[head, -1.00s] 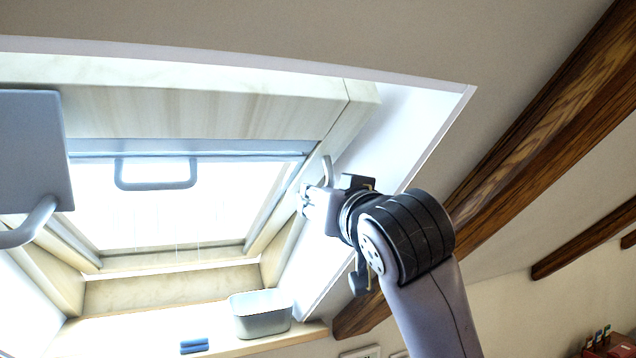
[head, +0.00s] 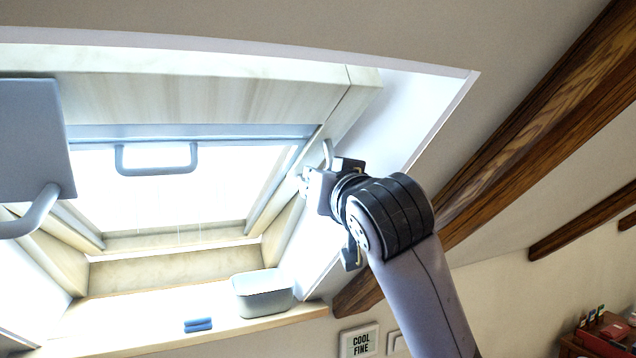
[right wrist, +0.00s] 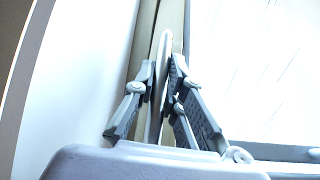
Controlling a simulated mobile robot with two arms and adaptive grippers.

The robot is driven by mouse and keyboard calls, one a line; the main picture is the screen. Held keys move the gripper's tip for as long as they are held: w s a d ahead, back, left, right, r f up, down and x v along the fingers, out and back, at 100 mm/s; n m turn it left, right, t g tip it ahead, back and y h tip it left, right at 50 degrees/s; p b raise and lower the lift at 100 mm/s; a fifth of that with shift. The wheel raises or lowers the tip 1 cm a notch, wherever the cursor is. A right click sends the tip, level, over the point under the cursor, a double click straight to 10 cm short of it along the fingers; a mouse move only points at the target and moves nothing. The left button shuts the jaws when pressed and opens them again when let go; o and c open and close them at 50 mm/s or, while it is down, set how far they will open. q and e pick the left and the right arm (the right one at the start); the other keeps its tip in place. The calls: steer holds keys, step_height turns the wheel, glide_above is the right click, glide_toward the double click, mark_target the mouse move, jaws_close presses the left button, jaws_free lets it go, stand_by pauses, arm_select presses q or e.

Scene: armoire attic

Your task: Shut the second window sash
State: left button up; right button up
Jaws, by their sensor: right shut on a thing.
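The skylight window (head: 170,225) is in the middle of the head view, with a grey frame, bright glass and a grey bar handle (head: 157,170) along its top. A slim curved grey handle (head: 327,152) stands at the right side of the window frame. My right gripper (head: 306,184) is at this handle, and its fingers partly hide it. In the right wrist view, the handle (right wrist: 165,45) runs between the fingers of my right gripper (right wrist: 163,75), which is shut on it. I cannot tell how far the sash is open. My left gripper is not in view.
A blue-grey panel (head: 30,140) with a curved bar (head: 35,212) is at the left edge. A grey bin (head: 262,296) and a small blue item (head: 198,325) are on the sill. Dark wooden beams (head: 540,150) cross the sloped ceiling at right.

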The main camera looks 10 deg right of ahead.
mark_target(314, 158)
jaws_close()
steer(key=r, duration=0.1)
steer(key=r+g, duration=0.1)
steer(key=r, duration=0.1)
steer(key=w+r+g, duration=0.1)
steer(key=shift+r, duration=0.35)
steer(key=shift+w+a+r+g+h, duration=0.3)
steer(key=shift+w+r+g, duration=0.1)
steer(key=shift+w+r, duration=0.05)
steer(key=shift+f, duration=0.1)
steer(key=shift+o, duration=1.3)
jaws_free()
steer(key=shift+f, duration=0.1)
steer(key=o, duration=0.5)
steer(key=shift+s+d, duration=0.1)
steer(key=shift+s, duration=0.05)
steer(key=shift+c, duration=0.2)
